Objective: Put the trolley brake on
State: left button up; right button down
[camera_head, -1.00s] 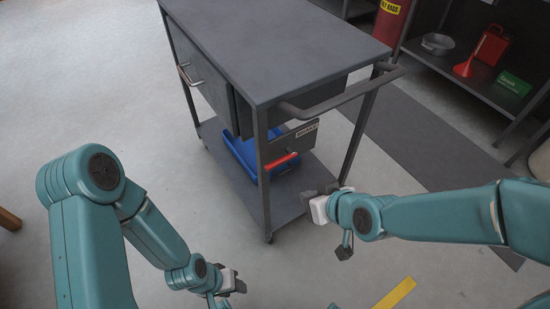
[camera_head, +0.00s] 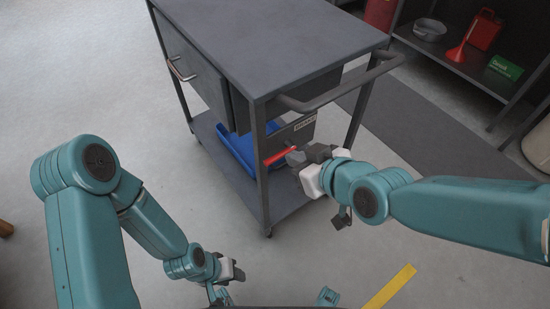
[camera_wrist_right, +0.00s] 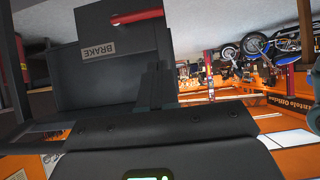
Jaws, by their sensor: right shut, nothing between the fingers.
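The grey trolley (camera_head: 265,45) stands in the middle of the head view. On its near end is a dark plate with a BRAKE label (camera_head: 305,124) and a red brake lever (camera_head: 279,156). The lever lies roughly level in the head view. My right gripper (camera_head: 294,160) is shut and empty at the lever's right end; contact is unclear. In the right wrist view the red lever (camera_wrist_right: 137,16) is at the top, beyond the shut fingers (camera_wrist_right: 154,88), beside the BRAKE label (camera_wrist_right: 98,50). My left gripper (camera_head: 238,273) is low, away from the trolley; its jaws are unclear.
A blue bin (camera_head: 236,146) sits on the trolley's lower shelf. The push handle (camera_head: 345,88) juts out above my right gripper. A shelf unit with a red can (camera_head: 485,30) and funnel (camera_head: 458,50) stands at the back right.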

aim_at(276, 158)
jog(key=x, duration=0.3)
jog(key=f+b+x, duration=0.1)
jog(key=x, duration=0.2)
jog(key=b+x, duration=0.1)
jog(key=x, duration=0.3)
jog(key=shift+s+d+f, duration=0.3)
jog(key=shift+s+d, duration=0.05)
jog(key=shift+s, duration=0.1)
jog(key=shift+w+a+f+b, duration=0.15)
jog(key=shift+f+b, duration=0.2)
jog(key=shift+f, duration=0.3)
